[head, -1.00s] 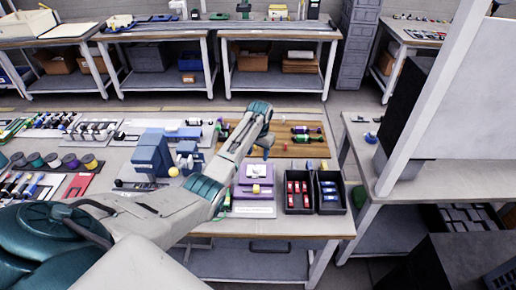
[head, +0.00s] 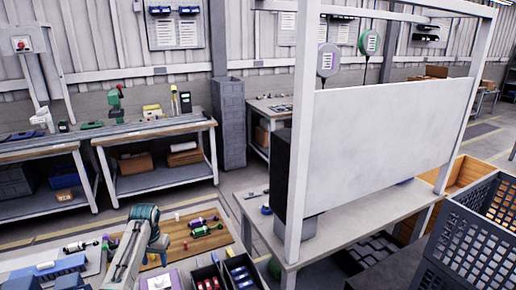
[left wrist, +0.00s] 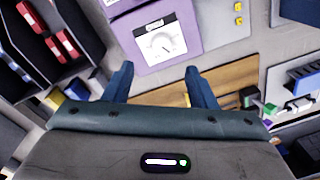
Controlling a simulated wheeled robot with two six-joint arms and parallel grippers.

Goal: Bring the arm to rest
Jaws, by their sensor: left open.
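My left arm comes in from the bottom left of the head view. Its teal-and-grey left gripper (head: 158,253) hangs over the left part of a wooden board (head: 181,243). In the left wrist view the two blue fingers of the left gripper (left wrist: 160,72) stand apart with nothing between them. A purple device with a white dial (left wrist: 162,42) shows beyond them, and the wooden board (left wrist: 232,76) lies below and to the right. The right gripper is not in view.
Screwdrivers (head: 206,230) lie on the board. Black bins (head: 240,270) with red and blue items stand at the bench's front. A side table (head: 345,225) with a tall white panel (head: 385,140) stands to the right. A dark crate (head: 480,235) is at far right.

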